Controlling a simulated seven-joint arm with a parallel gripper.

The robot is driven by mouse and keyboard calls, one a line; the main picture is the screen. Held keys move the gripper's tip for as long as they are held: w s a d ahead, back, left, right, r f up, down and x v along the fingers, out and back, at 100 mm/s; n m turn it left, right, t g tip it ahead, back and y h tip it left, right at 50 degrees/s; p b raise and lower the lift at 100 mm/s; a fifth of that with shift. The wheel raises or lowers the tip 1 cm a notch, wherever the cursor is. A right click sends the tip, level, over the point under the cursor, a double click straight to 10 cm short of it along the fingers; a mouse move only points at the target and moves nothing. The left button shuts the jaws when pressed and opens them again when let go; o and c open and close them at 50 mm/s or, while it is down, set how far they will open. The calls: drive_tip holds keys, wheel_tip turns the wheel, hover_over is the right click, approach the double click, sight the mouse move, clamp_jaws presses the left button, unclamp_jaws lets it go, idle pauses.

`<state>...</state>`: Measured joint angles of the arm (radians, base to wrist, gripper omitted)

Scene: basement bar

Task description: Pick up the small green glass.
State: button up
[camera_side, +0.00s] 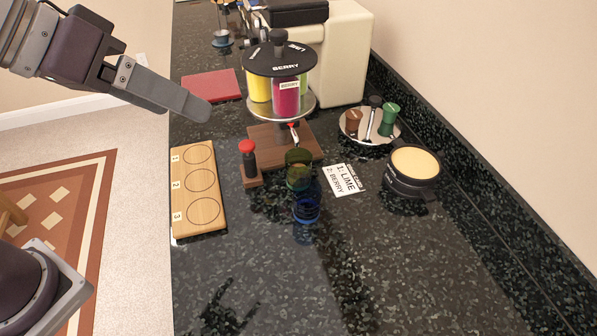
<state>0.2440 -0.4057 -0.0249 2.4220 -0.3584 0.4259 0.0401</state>
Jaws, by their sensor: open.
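A small green glass (298,172), see-through and olive-tinted, stands on the dark speckled counter in the middle of the view. A blue glass (306,209) is just in front of it and seems to overlap its lower part. My gripper (188,103) is at the upper left, above the counter's left edge, well apart from the green glass. It is open, with nothing seen in it. Its fingers overlap in this view, so the gap between them is hard to see.
A wooden board with numbered circles (187,222) lies left. Behind the glasses stands a dispenser (285,62) on a wooden base, with a red-topped lever (248,160) beside it. Right are a card (343,180), a saucer (352,136) of small items and a round dark pot (413,187). The front counter is clear.

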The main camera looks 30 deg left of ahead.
drive_tip(key=w+d+f+n+t, duration=0.2)
drive_tip(key=w+d+f, duration=0.1)
drive_tip(key=w+d, duration=0.85)
drive_tip(key=n+t+y, duration=0.3)
drive_tip(key=y, duration=0.6)
approach(300, 154)
drive_tip(key=x, duration=0.7)
drive_tip(key=shift+w+a+f, duration=0.1)
drive_tip(key=shift+w+f, duration=0.05)
drive_tip(key=shift+w, duration=0.1)
clamp_jaws()
